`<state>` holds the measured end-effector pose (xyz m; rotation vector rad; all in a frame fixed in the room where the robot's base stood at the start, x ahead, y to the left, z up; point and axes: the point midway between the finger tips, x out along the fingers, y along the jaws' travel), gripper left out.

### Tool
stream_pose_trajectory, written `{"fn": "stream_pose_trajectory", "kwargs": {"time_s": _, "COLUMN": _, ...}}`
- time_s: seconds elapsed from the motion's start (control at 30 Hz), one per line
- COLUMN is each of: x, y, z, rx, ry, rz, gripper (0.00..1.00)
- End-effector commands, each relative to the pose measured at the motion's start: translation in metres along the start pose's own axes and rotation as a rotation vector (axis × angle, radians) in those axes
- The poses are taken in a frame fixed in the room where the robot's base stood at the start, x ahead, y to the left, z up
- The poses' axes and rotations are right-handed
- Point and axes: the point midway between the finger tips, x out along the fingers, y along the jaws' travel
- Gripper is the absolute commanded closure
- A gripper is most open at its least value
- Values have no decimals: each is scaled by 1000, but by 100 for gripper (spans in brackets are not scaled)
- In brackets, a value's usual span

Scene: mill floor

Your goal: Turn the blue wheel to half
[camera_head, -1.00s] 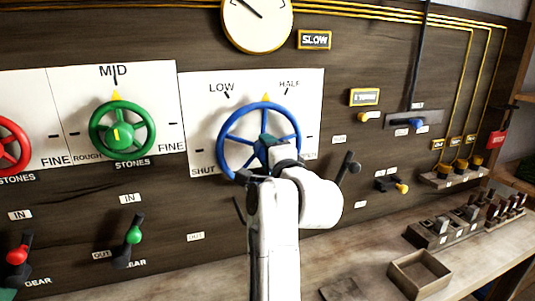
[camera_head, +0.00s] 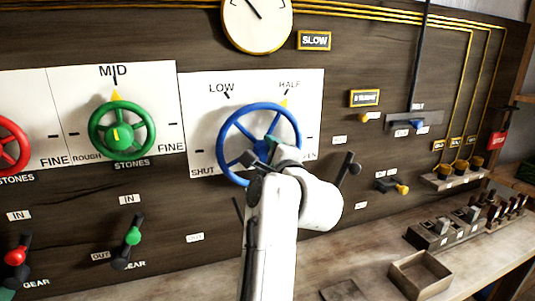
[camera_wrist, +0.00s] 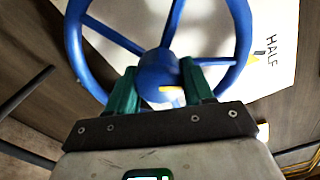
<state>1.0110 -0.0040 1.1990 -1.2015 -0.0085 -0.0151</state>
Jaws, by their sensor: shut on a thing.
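The blue wheel (camera_head: 238,112) is mounted on a white panel with the labels SHUT, LOW and HALF, and a partly hidden one at the right. A yellow pointer (camera_head: 284,103) at its rim stands at the upper right, close to the HALF mark (camera_head: 288,90). My gripper (camera_head: 264,152) is at the wheel's hub, and my arm hides the lower right of the wheel. In the wrist view the two green fingers (camera_wrist: 160,88) are on either side of the blue hub (camera_wrist: 158,68), shut on it. The HALF label (camera_wrist: 271,49) is at the right there.
A green wheel (camera_head: 93,128) and a red wheel (camera_head: 8,170) are at the left. Gear levers with a green knob (camera_head: 133,236) and a red knob (camera_head: 16,257) are below them. A black lever (camera_head: 349,170) stands close to the right of my wrist. An open wooden box (camera_head: 420,272) is on the bench.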

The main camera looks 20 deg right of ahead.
Motion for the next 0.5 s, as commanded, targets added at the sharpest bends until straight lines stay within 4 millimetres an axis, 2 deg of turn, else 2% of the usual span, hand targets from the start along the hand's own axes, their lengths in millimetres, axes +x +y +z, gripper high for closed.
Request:
{"fn": "stream_pose_trajectory", "kwargs": {"time_s": 0.2, "x": 0, "y": 4, "z": -3, "rx": -2, "ry": 5, "rz": 8, "gripper": 79}}
{"fn": "stream_pose_trajectory", "kwargs": {"time_s": 0.23, "x": 0, "y": 4, "z": -3, "rx": -2, "ry": 5, "rz": 8, "gripper": 47}}
{"fn": "stream_pose_trajectory", "kwargs": {"time_s": 0.47, "x": 0, "y": 2, "z": -2, "rx": -2, "ry": 3, "rz": 5, "gripper": 24}}
{"fn": "stream_pose_trajectory", "kwargs": {"time_s": 0.5, "x": 0, "y": 2, "z": -2, "rx": -2, "ry": 3, "rz": 5, "gripper": 24}}
